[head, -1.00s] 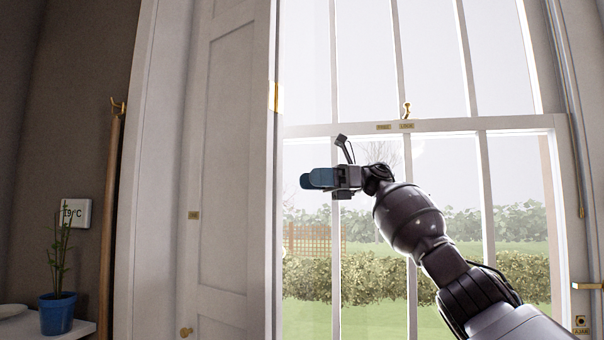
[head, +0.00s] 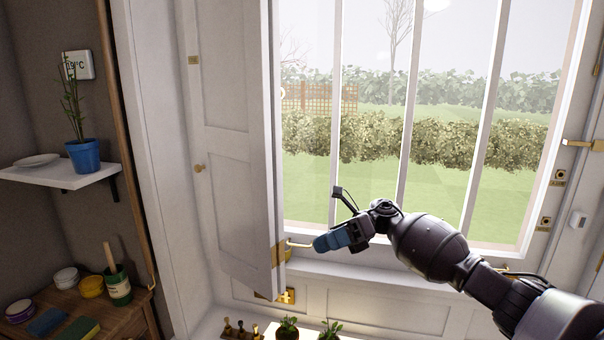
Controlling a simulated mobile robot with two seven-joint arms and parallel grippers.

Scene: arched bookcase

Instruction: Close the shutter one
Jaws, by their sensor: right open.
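The white panelled shutter (head: 235,165) stands swung out at the left side of the tall window. My left gripper is not in view.
The window sill (head: 395,278) runs below my right gripper. Small potted plants (head: 288,328) stand at the bottom edge. At left, a white shelf (head: 60,180) holds a blue pot (head: 83,156), above a wooden surface (head: 60,312) with jars.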

